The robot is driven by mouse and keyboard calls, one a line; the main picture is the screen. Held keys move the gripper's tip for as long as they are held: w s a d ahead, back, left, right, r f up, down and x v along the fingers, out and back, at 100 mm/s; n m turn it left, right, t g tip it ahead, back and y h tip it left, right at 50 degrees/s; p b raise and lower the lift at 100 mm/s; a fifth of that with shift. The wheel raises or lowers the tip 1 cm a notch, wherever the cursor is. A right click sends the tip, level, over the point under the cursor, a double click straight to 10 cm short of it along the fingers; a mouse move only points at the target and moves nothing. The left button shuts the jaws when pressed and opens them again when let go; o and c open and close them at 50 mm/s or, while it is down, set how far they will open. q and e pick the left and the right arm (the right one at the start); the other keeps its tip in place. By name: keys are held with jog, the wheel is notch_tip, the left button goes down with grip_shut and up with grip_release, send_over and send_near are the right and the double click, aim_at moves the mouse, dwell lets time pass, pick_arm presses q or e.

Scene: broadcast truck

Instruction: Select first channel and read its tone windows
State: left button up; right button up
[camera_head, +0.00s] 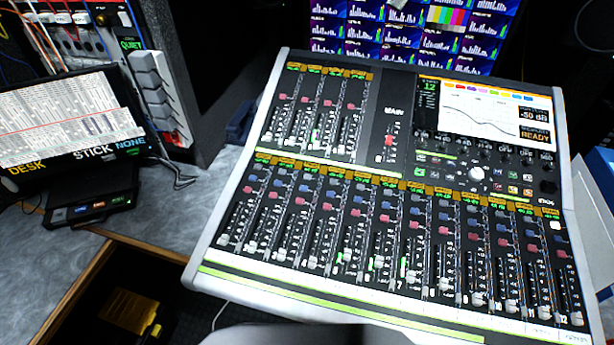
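A mixing console (400,190) fills the middle and right, tilted in the picture. Its lower row holds several fader strips with blue and red buttons. The leftmost strip (238,215) of that row has its fader cap near the bottom; its small labels are too small to read. The console screen (490,108) shows a green "12", a curve on a pale graph, and dark boxes reading "-50 dB" and "READY". A white round knob (477,173) sits below the screen. Neither of my grippers is in view.
A tilted display (70,120) marked "DESK", "STICK" and "NONE" stands at left above a small dark box (92,207). A rack with cables (85,30) is behind it. Monitors with bar meters (400,30) are at the back.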

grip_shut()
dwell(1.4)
